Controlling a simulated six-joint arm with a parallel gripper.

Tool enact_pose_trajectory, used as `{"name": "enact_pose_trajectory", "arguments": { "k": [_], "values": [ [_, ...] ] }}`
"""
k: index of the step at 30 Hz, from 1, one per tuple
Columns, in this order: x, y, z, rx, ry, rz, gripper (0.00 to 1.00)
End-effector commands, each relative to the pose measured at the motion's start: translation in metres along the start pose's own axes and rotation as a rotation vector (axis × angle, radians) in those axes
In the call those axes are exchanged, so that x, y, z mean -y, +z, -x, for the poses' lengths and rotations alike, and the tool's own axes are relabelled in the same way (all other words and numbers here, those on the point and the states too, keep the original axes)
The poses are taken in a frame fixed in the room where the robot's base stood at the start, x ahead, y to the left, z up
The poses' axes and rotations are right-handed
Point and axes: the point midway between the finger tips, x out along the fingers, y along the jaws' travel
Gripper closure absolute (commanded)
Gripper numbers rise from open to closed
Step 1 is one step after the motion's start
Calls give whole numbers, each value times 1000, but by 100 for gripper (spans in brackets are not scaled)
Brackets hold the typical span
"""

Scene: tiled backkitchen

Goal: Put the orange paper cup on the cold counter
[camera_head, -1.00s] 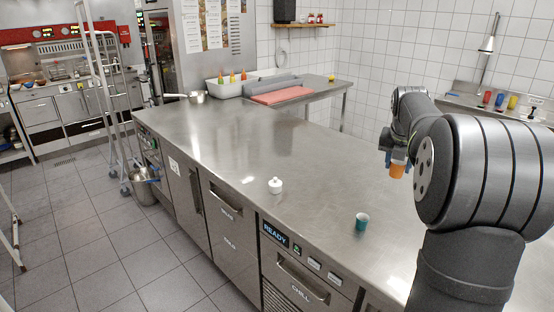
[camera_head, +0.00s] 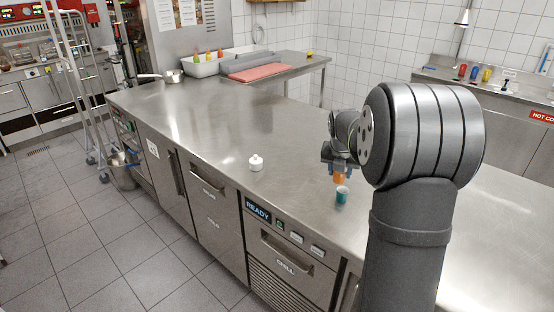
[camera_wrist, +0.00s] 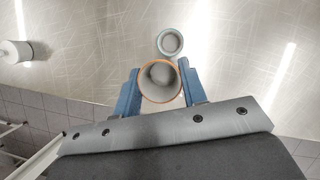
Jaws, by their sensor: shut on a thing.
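The orange paper cup (camera_head: 339,179) is held upright between the blue fingers of my gripper (camera_head: 340,172). In the wrist view my gripper (camera_wrist: 160,84) is shut around the orange cup (camera_wrist: 160,76), which is open side up and looks empty. The cup is over the steel counter (camera_head: 215,125), whose front has a drawer marked CHILL. In the head view the teal cup hides its lower edge, so I cannot tell if it touches the top. The teal cup (camera_head: 342,196) stands close by on the counter and shows beside the orange one in the wrist view (camera_wrist: 170,43).
A small white lidded pot (camera_head: 256,163) stands on the counter to the left. A steel pan (camera_head: 172,77) and a red board (camera_head: 255,73) are at the far end. Several coloured cups stand on a right-hand back counter (camera_head: 450,79) with a HOT sign. The middle of the steel counter is clear.

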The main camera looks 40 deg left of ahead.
Motion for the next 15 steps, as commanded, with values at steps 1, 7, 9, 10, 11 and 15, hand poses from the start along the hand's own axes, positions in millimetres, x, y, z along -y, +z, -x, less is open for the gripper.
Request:
{"name": "enact_pose_trajectory", "arguments": {
  "k": [1, 7, 9, 10, 11, 15],
  "values": [
    [-12, -2, -8, -3, 1, 4, 84],
    [-58, -4, -37, -3, 1, 5, 84],
    [-72, -5, -46, -2, 1, 4, 84],
    [-77, -5, -49, -2, 1, 5, 84],
    [-82, -6, -52, -2, 1, 4, 84],
    [-96, -6, -61, -1, 0, 2, 84]
  ]
}}
